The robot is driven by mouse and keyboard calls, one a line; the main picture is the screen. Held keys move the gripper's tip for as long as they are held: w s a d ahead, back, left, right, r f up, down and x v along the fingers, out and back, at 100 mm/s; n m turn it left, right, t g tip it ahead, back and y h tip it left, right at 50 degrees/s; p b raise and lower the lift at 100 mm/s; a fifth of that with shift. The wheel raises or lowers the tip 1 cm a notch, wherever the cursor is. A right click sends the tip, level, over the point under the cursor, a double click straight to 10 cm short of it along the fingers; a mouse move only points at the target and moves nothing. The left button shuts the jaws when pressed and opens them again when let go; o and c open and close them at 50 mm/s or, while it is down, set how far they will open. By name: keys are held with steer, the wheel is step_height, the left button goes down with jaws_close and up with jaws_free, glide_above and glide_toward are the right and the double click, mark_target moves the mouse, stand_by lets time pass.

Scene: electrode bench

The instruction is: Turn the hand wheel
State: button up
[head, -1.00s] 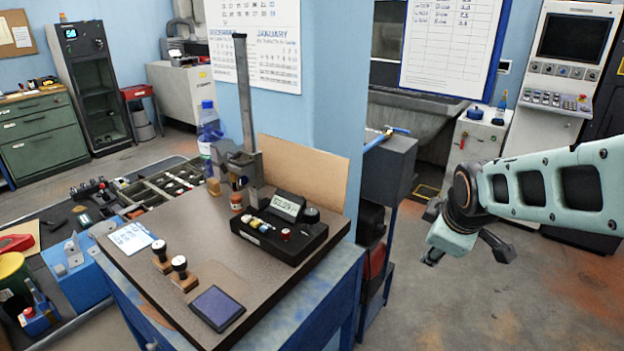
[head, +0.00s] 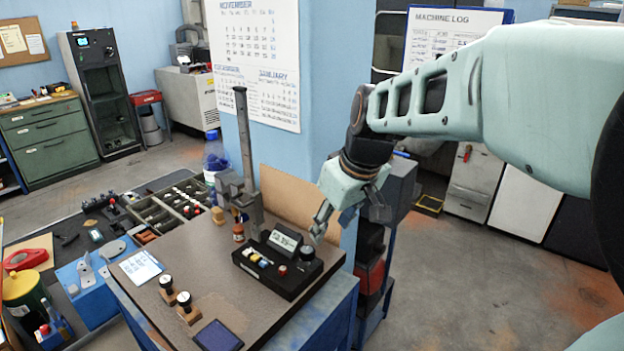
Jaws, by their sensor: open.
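No part is plainly marked as the hand wheel. A dark round knob (head: 306,253) sits at the right end of a black control box (head: 262,269) on the bench and may be it. The box also has a small display (head: 285,239) and coloured buttons. A tall grey column stand (head: 246,150) rises behind the box; any wheel on it is too small to make out. My gripper (head: 347,222) is open and empty, pointing down. In the picture it is just right of and above the knob, apparently apart from it.
The brown bench top (head: 215,265) also holds two stamps (head: 185,301), a dark blue pad (head: 217,337), a paper card (head: 141,266) and a small bottle (head: 238,232). A tan board (head: 290,198) stands behind the box. Floor to the right is open.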

mark_target(308, 250)
steer(key=shift+y, duration=0.4)
steer(key=b+x, duration=0.1)
steer(key=x, duration=0.2)
steer(key=a+b+x, duration=0.1)
steer(key=b+x, duration=0.1)
steer(key=x, duration=0.1)
steer(key=a+b+x, duration=0.1)
steer(key=b+x, duration=0.1)
steer(key=x, duration=0.1)
steer(key=shift+s+a+f, duration=0.1)
steer(key=shift+a, duration=0.15)
steer(key=shift+c, duration=0.4)
steer(key=shift+m, duration=0.3)
jaws_close()
